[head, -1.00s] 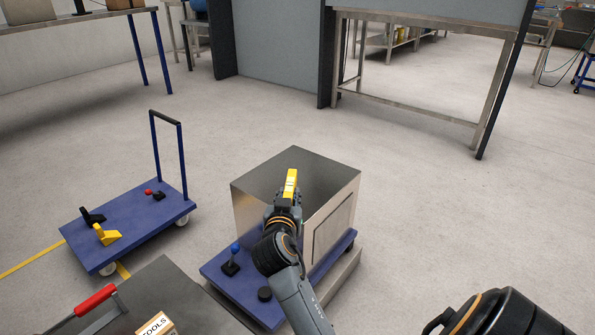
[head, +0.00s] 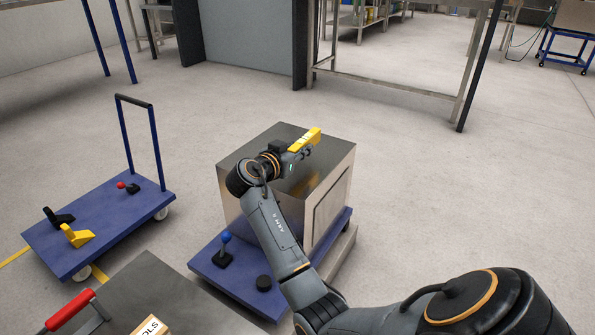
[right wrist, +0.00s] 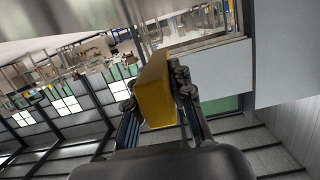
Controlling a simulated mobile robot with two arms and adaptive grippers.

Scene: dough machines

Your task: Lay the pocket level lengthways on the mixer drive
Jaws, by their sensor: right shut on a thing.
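The yellow pocket level (head: 305,140) is held in my right gripper (head: 300,150), which is shut on it. In the right wrist view the level (right wrist: 154,90) sits between the finger pads and sticks out beyond them. In the head view the level is over the top of the metal box-shaped mixer drive (head: 325,160), near its far side. I cannot tell whether it touches the top. The drive stands on a blue base (head: 205,262). My left gripper is not in view.
A blue trolley (head: 110,225) with an upright handle is at left. A metal surface with a red-handled toolbox (head: 68,311) is at lower left.

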